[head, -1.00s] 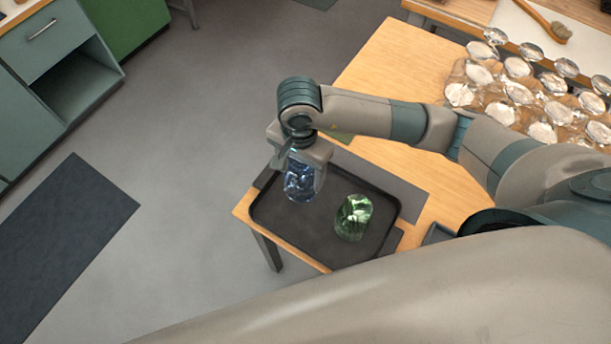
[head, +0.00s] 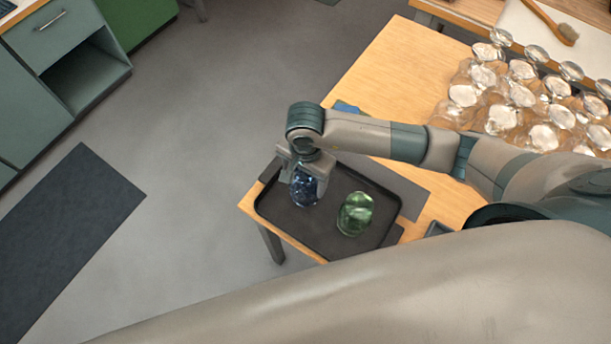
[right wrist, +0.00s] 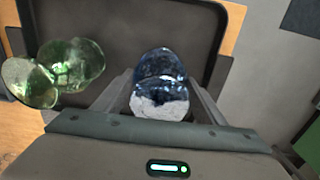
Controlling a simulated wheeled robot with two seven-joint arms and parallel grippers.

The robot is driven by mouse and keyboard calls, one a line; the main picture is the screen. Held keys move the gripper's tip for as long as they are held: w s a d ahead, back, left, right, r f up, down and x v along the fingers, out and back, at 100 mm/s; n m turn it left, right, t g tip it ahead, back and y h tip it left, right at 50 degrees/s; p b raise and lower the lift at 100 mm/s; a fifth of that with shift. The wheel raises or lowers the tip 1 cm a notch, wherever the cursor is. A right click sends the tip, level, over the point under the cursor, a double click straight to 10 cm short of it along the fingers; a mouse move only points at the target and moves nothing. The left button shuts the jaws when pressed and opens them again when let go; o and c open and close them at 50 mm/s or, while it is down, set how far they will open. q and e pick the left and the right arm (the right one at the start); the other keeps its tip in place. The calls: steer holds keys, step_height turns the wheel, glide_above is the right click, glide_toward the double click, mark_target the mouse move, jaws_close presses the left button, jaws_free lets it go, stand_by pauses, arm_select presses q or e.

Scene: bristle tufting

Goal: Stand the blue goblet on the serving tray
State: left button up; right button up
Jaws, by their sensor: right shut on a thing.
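The blue goblet (head: 305,192) is between the fingers of my right gripper (head: 306,181), over the left part of the dark serving tray (head: 280,214). In the right wrist view the blue goblet (right wrist: 160,85) shows between the two fingers, which are shut on it, with the tray (right wrist: 120,22) behind it. It looks roughly upright. I cannot tell whether its foot touches the tray. My left gripper is not in view.
A green goblet (head: 355,214) stands on the tray to the right of the blue one. Many clear glasses (head: 520,95) crowd the table's far right. The wooden table (head: 395,70) is bare at its far left part.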

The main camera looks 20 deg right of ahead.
steer(key=shift+f, duration=0.15)
steer(key=o, duration=1.3)
steer(key=shift+c, duration=0.2)
steer(key=shift+r, duration=0.4)
step_height(320, 180, up, 10)
steer(key=b, duration=0.4)
steer(key=shift+r, duration=0.1)
steer(key=shift+r+b, duration=0.4)
steer(key=shift+r, duration=0.3)
